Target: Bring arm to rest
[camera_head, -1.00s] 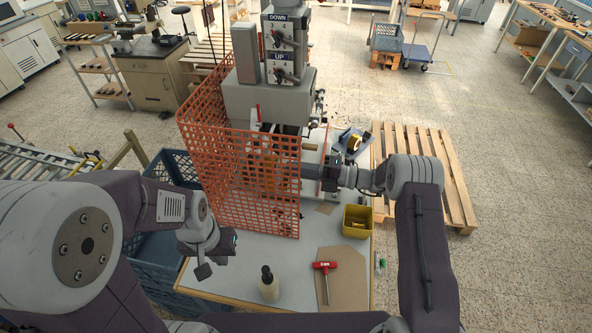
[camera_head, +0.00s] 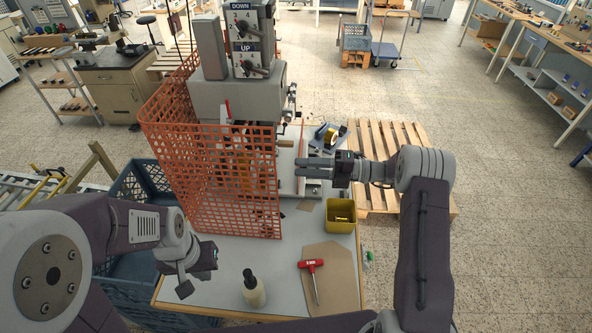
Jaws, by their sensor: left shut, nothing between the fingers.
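My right gripper (camera_head: 300,170) points left, above the table and just right of the orange mesh guard (camera_head: 215,190). Its fingers look parted, with nothing seen between them. My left gripper (camera_head: 196,275) is shut and empty at the table's left edge, in front of the guard.
A blue crate (camera_head: 140,185) stands left. A wooden pallet (camera_head: 385,140) lies right.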

